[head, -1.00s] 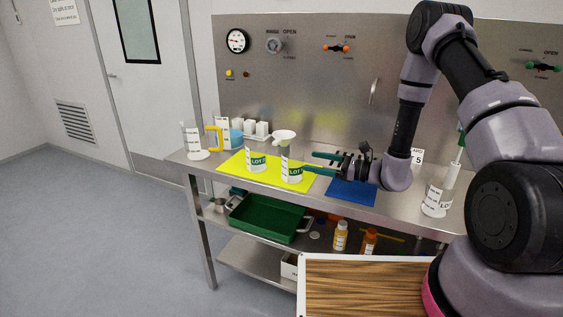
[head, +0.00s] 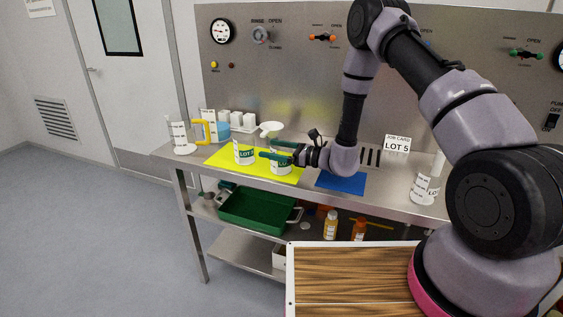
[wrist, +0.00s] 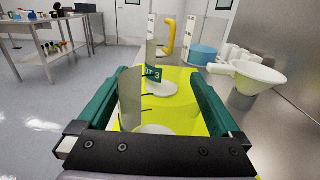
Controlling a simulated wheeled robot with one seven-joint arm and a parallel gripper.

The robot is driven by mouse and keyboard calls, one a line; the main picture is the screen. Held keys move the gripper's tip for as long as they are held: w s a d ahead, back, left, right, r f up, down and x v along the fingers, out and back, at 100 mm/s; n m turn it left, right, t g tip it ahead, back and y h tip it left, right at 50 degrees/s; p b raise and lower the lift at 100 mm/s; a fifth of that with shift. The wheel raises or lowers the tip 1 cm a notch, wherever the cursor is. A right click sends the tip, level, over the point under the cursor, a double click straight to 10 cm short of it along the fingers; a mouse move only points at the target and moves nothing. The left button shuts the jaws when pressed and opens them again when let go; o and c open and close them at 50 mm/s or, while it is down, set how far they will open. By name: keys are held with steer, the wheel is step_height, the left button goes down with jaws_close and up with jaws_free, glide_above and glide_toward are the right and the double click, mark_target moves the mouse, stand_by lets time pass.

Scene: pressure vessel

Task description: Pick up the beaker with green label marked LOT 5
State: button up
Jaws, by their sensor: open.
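Two white beakers with green labels stand on the yellow mat (head: 226,161). The left beaker (head: 244,153) shows "LOT" with its number unclear. The right beaker (head: 281,167) is partly hidden by my gripper (head: 268,149). My gripper is open, with its green fingers level around the right beaker. In the wrist view a clear, marked beaker (wrist: 131,105) stands between the fingers of my gripper (wrist: 150,76). A green label reading "T 3" (wrist: 153,73) shows just beyond its edge; I cannot tell which beaker carries it.
A job card (head: 397,143) reads "LOT 5". A blue mat (head: 341,182) lies right of the yellow one. A white funnel (head: 271,128) is close behind the gripper. A cylinder (head: 179,137) and yellow-handled jug (head: 205,132) stand left. The steel panel (head: 290,85) bounds the back.

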steer(key=shift+a, duration=0.1)
steer(key=c, duration=1.1)
